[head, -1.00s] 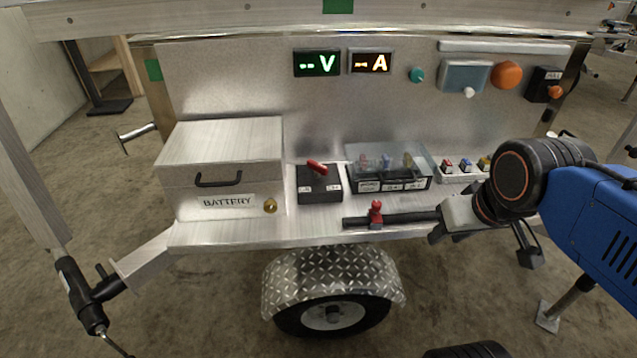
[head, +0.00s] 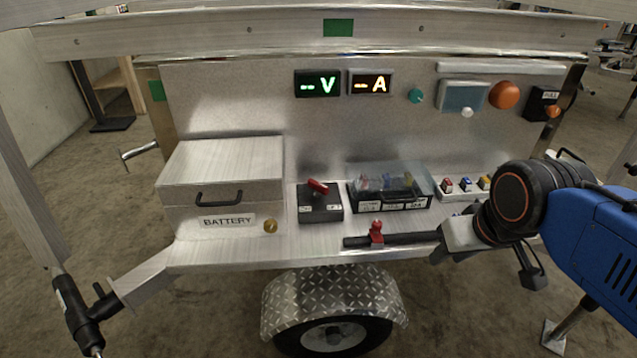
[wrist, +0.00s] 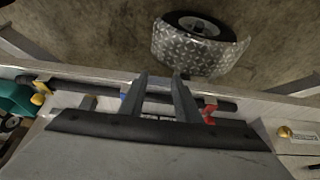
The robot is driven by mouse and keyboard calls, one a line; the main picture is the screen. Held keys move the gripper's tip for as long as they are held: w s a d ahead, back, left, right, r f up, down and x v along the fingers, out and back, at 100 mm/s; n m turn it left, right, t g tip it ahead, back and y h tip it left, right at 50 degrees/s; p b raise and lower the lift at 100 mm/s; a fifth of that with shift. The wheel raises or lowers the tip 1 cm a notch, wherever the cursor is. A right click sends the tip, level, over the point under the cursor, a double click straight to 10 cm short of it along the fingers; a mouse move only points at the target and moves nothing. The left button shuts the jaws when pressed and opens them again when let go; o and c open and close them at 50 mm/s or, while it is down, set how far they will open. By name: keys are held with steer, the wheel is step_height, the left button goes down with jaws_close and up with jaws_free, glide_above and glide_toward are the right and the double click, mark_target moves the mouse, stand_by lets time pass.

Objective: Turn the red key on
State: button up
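The red key (head: 318,187) sits on top of a small black switch box (head: 320,205) on the trailer shelf. It lies slanted, its lower end to the right. The box has two small white labels, too small to read. My gripper (head: 438,251) is in front of the shelf's right part, to the right of and below the key, clear of it. In the wrist view my gripper (wrist: 160,76) has its two fingers apart with nothing between them. The key cannot be made out in the wrist view.
A black bar with a red fitting (head: 376,231) runs along the shelf front, near my gripper. A clear-covered fuse box (head: 390,202) stands right of the switch box, a battery box (head: 220,185) left. The displays (head: 318,84) are above. A wheel fender (head: 335,297) is below.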

steer(key=w+a+r+n+g, duration=0.1)
steer(key=w+a+r+n, duration=0.15)
steer(key=w+r, duration=0.4)
step_height(320, 180, up, 14)
steer(key=n+g, duration=0.4)
steer(key=n, duration=0.3)
glide_above(314, 181)
steer(key=shift+m, duration=0.25)
step_height(314, 181, down, 18)
steer(key=shift+r, duration=0.25)
jaws_close()
